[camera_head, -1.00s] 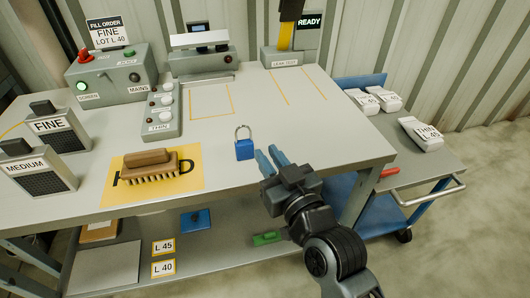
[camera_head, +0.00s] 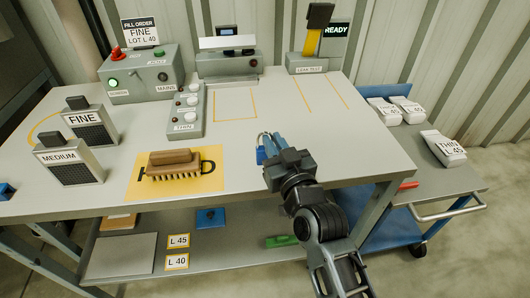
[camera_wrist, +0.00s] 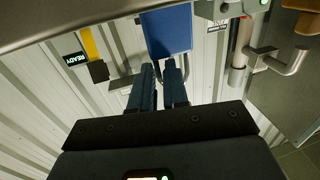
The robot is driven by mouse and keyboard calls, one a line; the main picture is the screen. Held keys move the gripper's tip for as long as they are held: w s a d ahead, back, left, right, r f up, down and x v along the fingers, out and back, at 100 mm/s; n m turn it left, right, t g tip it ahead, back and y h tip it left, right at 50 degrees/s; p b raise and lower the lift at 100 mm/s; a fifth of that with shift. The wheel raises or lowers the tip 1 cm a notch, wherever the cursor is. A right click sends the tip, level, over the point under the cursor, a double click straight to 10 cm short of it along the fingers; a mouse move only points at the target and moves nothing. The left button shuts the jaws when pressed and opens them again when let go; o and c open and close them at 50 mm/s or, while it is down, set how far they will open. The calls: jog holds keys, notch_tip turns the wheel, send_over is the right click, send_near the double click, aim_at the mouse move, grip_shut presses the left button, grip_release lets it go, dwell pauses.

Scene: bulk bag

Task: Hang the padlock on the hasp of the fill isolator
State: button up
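The blue padlock (camera_head: 261,155) stands near the front middle of the workbench, at my fingertips. In the wrist view its blue body (camera_wrist: 167,32) is straight ahead, with its grey shackle toward me. My gripper (camera_head: 270,143) reaches it with two blue fingers, which also show in the wrist view (camera_wrist: 159,75). One shackle leg lines up with the narrow gap between the fingers; the other is right of the right finger. I cannot tell whether the fingers press on the shackle, or whether the padlock is off the bench. I cannot make out the fill isolator's hasp.
A brush (camera_head: 175,163) lies on the yellow mat left of the padlock. Two sieve blocks labelled FINE (camera_head: 90,125) and MEDIUM (camera_head: 70,160) stand further left. Control boxes line the back, including one with a red knob (camera_head: 140,75). A cart (camera_head: 455,185) with white bags stands right.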

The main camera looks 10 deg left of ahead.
grip_shut()
jog(key=shift+r, duration=0.1)
jog(key=shift+r, duration=0.65)
jog(key=s+d+r+b, duration=0.1)
jog(key=s+d+r, duration=0.4)
jog(key=d+r, duration=0.4)
jog(key=shift+s+d+r+b, duration=0.3)
jog(key=shift+d, duration=0.35)
